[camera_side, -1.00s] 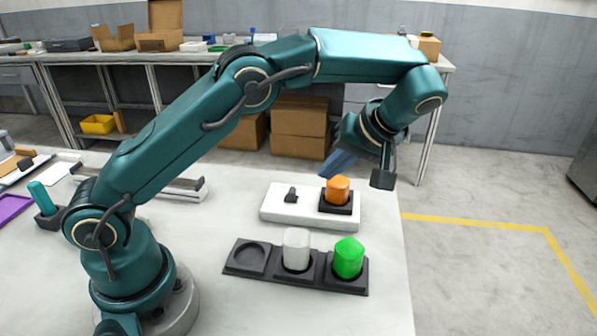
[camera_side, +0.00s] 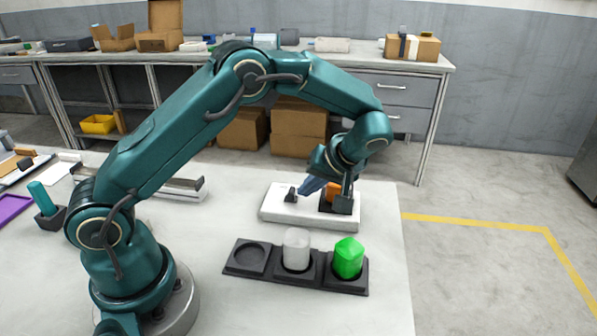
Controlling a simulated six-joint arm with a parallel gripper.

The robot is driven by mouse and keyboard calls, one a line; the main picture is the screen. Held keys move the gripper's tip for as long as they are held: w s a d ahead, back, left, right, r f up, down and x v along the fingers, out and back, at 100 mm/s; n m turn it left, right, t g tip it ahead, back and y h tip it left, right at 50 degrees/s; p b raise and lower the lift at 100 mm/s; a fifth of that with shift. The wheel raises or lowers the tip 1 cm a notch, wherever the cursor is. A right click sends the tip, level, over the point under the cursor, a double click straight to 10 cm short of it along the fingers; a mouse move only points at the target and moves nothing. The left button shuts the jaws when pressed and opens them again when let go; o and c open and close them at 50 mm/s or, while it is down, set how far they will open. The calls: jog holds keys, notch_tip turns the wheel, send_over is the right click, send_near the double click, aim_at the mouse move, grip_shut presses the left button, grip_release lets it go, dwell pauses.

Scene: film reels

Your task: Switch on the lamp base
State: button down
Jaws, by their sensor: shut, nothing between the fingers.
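The lamp base (camera_side: 275,211) is a white flat box on the table, with a small black rocker switch (camera_side: 291,195) on its left part. An orange lamp cap (camera_side: 332,190) sits in the black socket on its right part, now partly hidden behind my gripper. My gripper (camera_side: 307,188) is shut and empty, low over the lamp base. Its blue-grey tip is just right of the switch; I cannot tell whether they touch. No light shows in the cap.
A dark three-well tray (camera_side: 262,273) lies in front of the base. Its left well is empty; a white cap (camera_side: 296,248) and a green cap (camera_side: 348,258) stand in the others. A grey metal channel (camera_side: 184,189) lies at the back left.

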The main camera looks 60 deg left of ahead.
aim_at(290, 191)
jog(key=shift+a+f, duration=0.2)
jog(key=shift+f, duration=0.1)
jog(key=shift+s+a, duration=0.1)
jog(key=shift+s+a, duration=0.8)
jog(key=shift+s, duration=0.05)
jog(key=v, duration=1)
jog(key=shift+w, duration=0.15)
jog(key=shift+d, duration=0.15)
